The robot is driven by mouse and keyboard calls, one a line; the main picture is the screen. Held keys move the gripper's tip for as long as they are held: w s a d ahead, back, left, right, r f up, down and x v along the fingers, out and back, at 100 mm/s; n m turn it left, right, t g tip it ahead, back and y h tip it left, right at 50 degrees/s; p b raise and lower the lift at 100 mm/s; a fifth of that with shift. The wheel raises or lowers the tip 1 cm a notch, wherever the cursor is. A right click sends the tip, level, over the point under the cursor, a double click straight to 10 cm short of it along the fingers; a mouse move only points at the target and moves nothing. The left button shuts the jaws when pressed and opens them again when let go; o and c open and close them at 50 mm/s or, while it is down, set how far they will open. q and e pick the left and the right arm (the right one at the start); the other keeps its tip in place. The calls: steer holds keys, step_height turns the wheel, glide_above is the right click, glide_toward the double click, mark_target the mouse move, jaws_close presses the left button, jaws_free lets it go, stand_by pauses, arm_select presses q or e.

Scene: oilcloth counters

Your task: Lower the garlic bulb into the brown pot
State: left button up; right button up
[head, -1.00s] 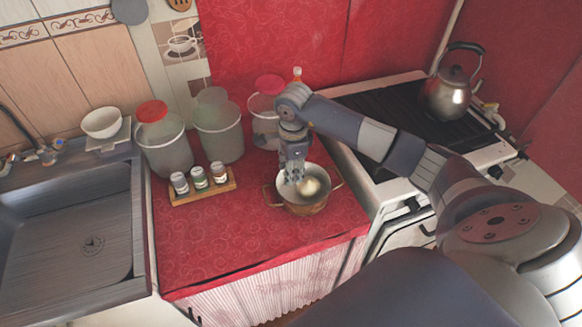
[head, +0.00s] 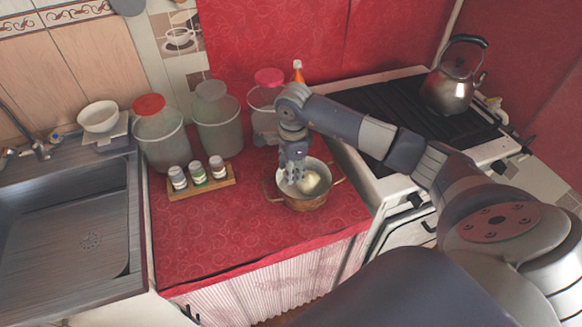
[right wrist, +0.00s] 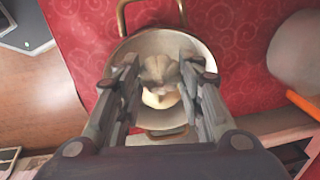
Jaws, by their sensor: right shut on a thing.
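The brown pot (head: 304,203) stands on the red oilcloth counter, its pale inside facing up and a handle on each side. It also shows below the gripper in the right wrist view (right wrist: 190,50). The pale garlic bulb (head: 310,183) is at the pot's mouth, within its rim as seen from above. My right gripper (head: 293,180) points down over the pot. In the right wrist view its fingers (right wrist: 160,85) are on both sides of the bulb (right wrist: 160,72), shut on it. Whether the bulb touches the pot's bottom cannot be told. My left gripper is not in view.
Several lidded containers (head: 217,125) stand along the back of the counter. A wooden rack (head: 203,188) with small jars is left of the pot. The stove (head: 385,100) with a kettle (head: 452,85) is on the right, the sink (head: 65,235) on the left. The front counter is clear.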

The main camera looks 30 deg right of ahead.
steer(key=shift+f+b, duration=1.55)
steer(key=shift+f, duration=0.35)
steer(key=shift+f+b, duration=1.35)
steer(key=shift+f, duration=0.25)
steer(key=o, duration=0.9)
steer(key=shift+r, duration=0.1)
